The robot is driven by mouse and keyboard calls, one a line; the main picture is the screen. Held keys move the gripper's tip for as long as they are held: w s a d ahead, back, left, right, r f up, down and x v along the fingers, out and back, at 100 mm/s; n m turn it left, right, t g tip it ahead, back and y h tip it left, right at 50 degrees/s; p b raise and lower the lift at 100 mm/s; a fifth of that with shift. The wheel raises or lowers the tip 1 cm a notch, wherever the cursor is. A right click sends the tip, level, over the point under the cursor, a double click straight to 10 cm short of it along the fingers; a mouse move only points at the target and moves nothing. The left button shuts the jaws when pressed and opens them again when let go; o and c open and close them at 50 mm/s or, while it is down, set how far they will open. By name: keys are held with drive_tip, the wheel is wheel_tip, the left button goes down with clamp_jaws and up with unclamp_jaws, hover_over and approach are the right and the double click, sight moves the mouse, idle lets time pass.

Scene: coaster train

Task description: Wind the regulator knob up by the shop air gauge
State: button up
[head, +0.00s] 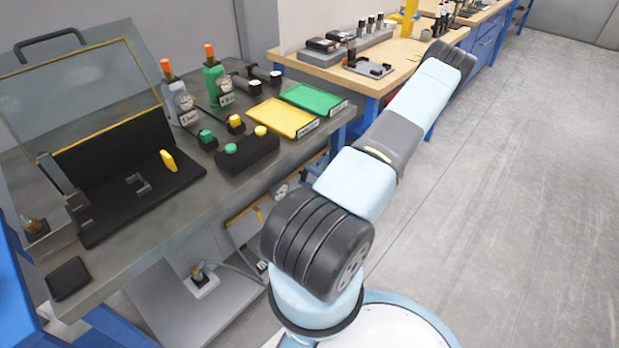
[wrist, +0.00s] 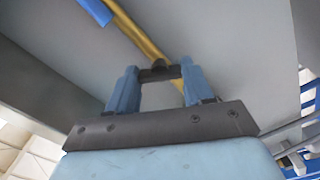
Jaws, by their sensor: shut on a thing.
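In the wrist view my gripper (wrist: 160,75) has its two blue fingers on either side of a small dark knob-like piece (wrist: 159,71). It is shut on this piece, which sits in front of a yellow pipe (wrist: 140,42). The piece appears to be the regulator knob; its marking and turn cannot be read. In the head view a small round pale dial (head: 281,190) shows under the bench, near the yellow pipe (head: 243,213). It looks like the air gauge, but its reading is too small to tell. My gripper is not visible in the head view.
A wooden bench (head: 400,75) stands behind. The floor (head: 520,200) at right is clear.

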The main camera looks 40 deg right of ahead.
drive_tip(key=m, duration=0.3)
drive_tip(key=shift+s+f+m, duration=0.1)
drive_tip(key=shift+f+m, duration=0.1)
drive_tip(key=shift+m, duration=2)
drive_tip(key=o, duration=1.1)
drive_tip(key=shift+r, duration=0.1)
drive_tip(key=shift+c, duration=0.2)
drive_tip(key=s+d, duration=0.1)
drive_tip(key=s, duration=1.2)
drive_tip(key=shift+s, duration=0.3)
